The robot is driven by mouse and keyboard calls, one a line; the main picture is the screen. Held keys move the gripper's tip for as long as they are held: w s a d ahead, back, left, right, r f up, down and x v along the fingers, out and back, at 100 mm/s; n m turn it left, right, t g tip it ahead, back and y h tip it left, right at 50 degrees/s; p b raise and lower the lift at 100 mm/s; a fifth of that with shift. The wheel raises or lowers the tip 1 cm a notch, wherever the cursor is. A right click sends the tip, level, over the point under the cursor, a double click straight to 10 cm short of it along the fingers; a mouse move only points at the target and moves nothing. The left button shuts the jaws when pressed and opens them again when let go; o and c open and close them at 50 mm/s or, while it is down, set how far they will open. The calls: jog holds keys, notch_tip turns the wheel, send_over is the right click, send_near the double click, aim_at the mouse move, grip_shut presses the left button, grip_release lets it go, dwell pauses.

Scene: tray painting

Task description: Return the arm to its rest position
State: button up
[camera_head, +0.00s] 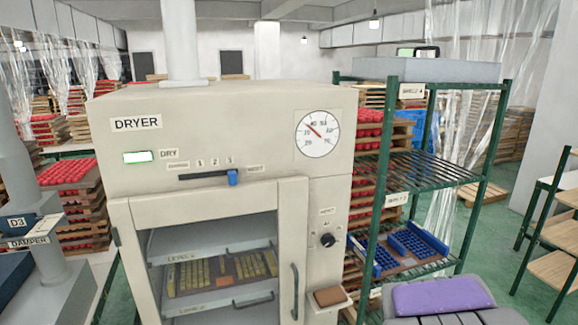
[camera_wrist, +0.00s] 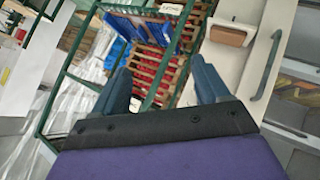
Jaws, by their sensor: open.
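My gripper (camera_wrist: 160,72) shows in the wrist view as two blue-grey fingers, spread wide apart, with nothing between them. Behind the fingers are a black edge and a purple surface that fills the bottom of that view. In the head view, a purple part on a grey body, likely mine, shows at the lower right; the fingers cannot be made out there. The wrist view is tilted and faces the shelf rack (camera_wrist: 62,75) and the dryer's front (camera_wrist: 240,60), and the gripper touches neither visibly.
The cream dryer (camera_head: 245,110) stands close in front, its door window showing a tray of yellow and brown pieces (camera_head: 220,272). A brown block (camera_head: 329,296) sits on its ledge. Right of it is the green rack (camera_head: 385,150) with blue holders (camera_head: 418,241). Wooden shelves (camera_head: 555,265) stand far right.

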jog(key=s+a+m+g+y, duration=0.1)
jog(key=s+a+g, duration=0.2)
jog(key=s, duration=0.9)
jog(key=s+a+r+m+g+y, duration=0.1)
jog(key=s+a+g, duration=0.3)
jog(key=s, duration=0.8)
jog(key=s+a+m+g+y, duration=0.1)
jog(key=s+a+m+g, duration=0.1)
jog(key=s+a+g, duration=0.2)
jog(key=s+a, duration=0.3)
jog(key=s, duration=0.5)
jog(key=shift+s+r+y, duration=0.25)
jog(key=shift+r+y, duration=0.05)
jog(key=shift+r, duration=0.1)
